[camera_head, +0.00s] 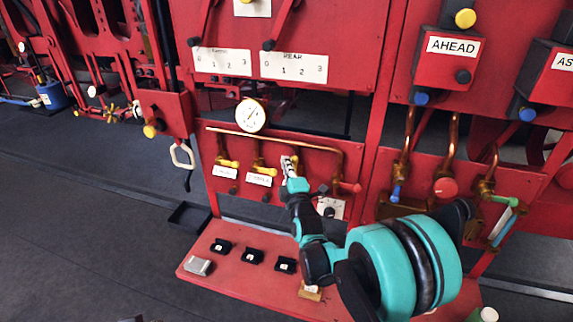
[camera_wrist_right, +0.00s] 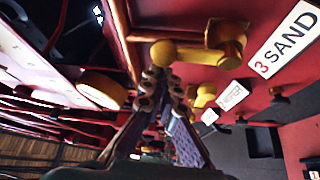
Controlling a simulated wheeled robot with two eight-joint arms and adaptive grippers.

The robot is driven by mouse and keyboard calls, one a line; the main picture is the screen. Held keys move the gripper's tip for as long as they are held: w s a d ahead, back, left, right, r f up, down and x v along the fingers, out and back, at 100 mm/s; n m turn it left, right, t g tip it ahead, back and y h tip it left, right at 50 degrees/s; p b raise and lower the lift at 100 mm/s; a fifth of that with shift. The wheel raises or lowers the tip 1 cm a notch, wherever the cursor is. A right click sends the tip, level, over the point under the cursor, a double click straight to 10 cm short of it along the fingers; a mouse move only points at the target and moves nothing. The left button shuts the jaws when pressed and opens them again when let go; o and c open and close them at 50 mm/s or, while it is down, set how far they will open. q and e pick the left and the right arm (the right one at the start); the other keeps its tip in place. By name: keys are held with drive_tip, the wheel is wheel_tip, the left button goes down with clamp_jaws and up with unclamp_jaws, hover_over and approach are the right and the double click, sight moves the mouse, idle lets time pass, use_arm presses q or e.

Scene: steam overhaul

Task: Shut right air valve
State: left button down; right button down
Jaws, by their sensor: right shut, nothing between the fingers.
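My right gripper (camera_head: 289,165) is shut and empty at the red valve panel (camera_head: 320,162), below the copper pipe. In the right wrist view the shut fingertips (camera_wrist_right: 162,88) are close to a yellow valve handle (camera_wrist_right: 178,52) on a brass body (camera_wrist_right: 230,38); I cannot tell whether they touch. A label reading "3 SAND" (camera_wrist_right: 285,45) is beside this valve. I cannot tell which is the right air valve. My left gripper is not in view.
A white gauge (camera_head: 251,115) is above the valves. A red shelf (camera_head: 225,268) below carries several small black blocks and a grey block (camera_head: 198,266). At right are copper pipes with blue, red and green handles, and a box marked "AHEAD" (camera_head: 450,58).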

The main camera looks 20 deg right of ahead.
idle(0.5)
drive_tip(key=shift+s+d+m+t+b, duration=0.1)
drive_tip(key=shift+d+m+t+b, duration=0.1)
drive_tip(key=shift+m+t+b, duration=0.45)
drive_tip(key=shift+m+g+h, duration=0.25)
drive_tip(key=shift+m+h, duration=0.15)
drive_tip(key=shift+m, duration=0.05)
drive_tip(key=s+d+f+m+h+b, duration=0.2)
drive_tip(key=m+h+b, duration=0.4)
drive_tip(key=m, duration=0.5)
drive_tip(key=s+d+f+m+g+h+b, duration=0.1)
drive_tip(key=s+d+f+m+h+b, duration=0.1)
drive_tip(key=m+h+b, duration=0.4)
drive_tip(key=d+f+m+b, duration=0.1)
drive_tip(key=d+m+b, duration=0.1)
drive_tip(key=m, duration=0.3)
drive_tip(key=shift+s+d+f+h+b, duration=0.2)
drive_tip(key=shift+s+d+h+b, duration=0.1)
drive_tip(key=shift+d+b, duration=0.05)
